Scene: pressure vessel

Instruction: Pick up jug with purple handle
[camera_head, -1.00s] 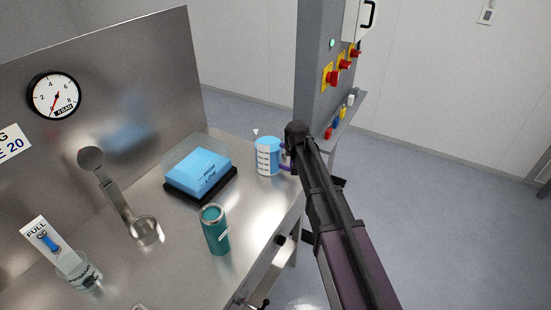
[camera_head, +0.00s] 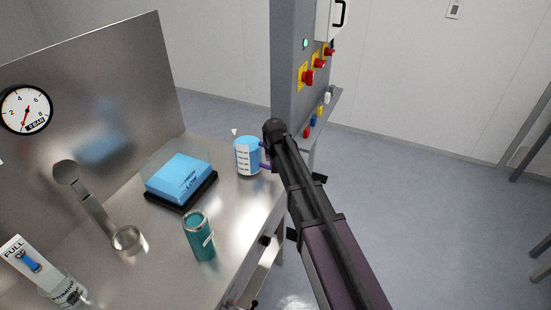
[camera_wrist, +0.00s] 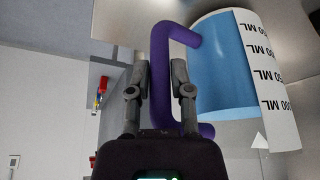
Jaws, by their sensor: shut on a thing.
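The jug (camera_head: 247,157) is blue with a white scale label and stands on the metal bench near its right edge in the head view. Its purple handle (camera_head: 266,154) faces right, toward my arm. In the wrist view the blue jug (camera_wrist: 219,68) is at the upper right and the purple handle (camera_wrist: 176,38) crosses between the fingers. My gripper (camera_wrist: 160,72) is shut on the handle. In the head view my arm hides most of the gripper.
A blue block on a black base (camera_head: 180,181), a teal cup (camera_head: 199,238) and a metal ladle (camera_head: 92,206) are on the bench (camera_head: 235,215). A grey column (camera_head: 290,70) with red knobs stands behind.

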